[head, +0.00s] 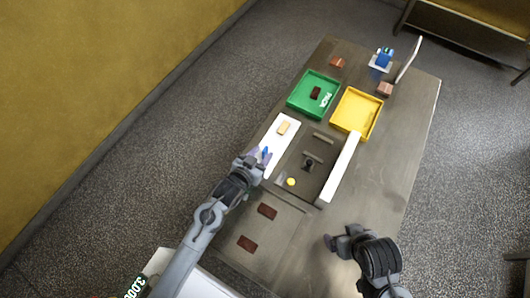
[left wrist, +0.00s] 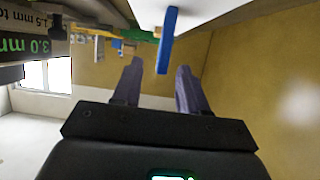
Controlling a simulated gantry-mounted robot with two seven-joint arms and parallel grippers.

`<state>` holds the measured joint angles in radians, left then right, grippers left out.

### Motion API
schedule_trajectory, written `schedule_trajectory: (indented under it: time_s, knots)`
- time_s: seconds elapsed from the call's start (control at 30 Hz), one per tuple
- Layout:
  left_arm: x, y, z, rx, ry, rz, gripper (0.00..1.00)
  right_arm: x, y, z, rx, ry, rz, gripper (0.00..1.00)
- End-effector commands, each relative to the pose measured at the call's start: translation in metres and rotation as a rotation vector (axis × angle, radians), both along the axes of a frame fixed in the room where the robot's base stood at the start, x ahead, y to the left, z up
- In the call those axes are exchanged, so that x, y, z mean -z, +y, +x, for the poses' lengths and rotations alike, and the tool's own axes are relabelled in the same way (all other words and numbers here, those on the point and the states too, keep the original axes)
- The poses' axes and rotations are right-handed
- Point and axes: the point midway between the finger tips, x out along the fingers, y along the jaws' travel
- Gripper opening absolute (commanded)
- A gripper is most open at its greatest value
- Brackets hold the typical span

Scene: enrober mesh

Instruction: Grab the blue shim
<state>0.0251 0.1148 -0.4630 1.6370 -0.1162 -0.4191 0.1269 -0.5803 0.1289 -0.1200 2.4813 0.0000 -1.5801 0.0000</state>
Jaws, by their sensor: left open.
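The blue shim (head: 265,152) is a small piece at the left edge of the white board (head: 270,168) in the head view. In the left wrist view the shim (left wrist: 167,42) is a thin blue strip sticking out past a pale edge. My left gripper (head: 259,160) is right beside it; in the left wrist view its open fingers (left wrist: 160,66) stand on either side of the strip's line, and nothing is held. The strip's near end shows in the gap, but I cannot tell how deep it sits. My right gripper (head: 338,243) is over the table's near right part, its finger gap unclear.
A green tray (head: 293,101) and a yellow tray (head: 338,119) stand farther back. A tan block (head: 284,128) lies on the white board. A long white bar (head: 342,170), a yellow ball (head: 291,182) and brown blocks (head: 267,211) are nearby. The table's right side is mostly clear.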

Motion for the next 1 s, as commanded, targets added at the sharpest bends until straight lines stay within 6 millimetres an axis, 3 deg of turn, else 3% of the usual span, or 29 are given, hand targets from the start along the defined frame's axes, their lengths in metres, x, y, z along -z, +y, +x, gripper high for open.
schedule_trajectory:
  time_s: [0.2,0.53,0.57,0.83,1.0]
  knots:
    - [0.008,-0.011,0.022,0.0,0.0,0.0,0.43,0.001,0.001,0.0,0.002,0.0,0.003,0.91]
    - [0.01,-0.013,0.027,-0.001,0.0,0.0,0.43,0.001,0.002,0.0,0.007,0.002,0.011,0.91]
    - [0.01,-0.013,0.027,-0.001,0.0,0.0,0.41,0.001,0.003,0.0,0.008,0.002,0.011,0.91]
    - [0.01,-0.013,0.026,0.0,0.001,0.001,0.0,0.001,0.003,0.0,0.008,0.002,0.012,0.91]
    - [0.01,-0.013,0.026,0.0,0.0,0.0,0.0,0.001,0.003,0.0,0.008,0.002,0.012,0.91]
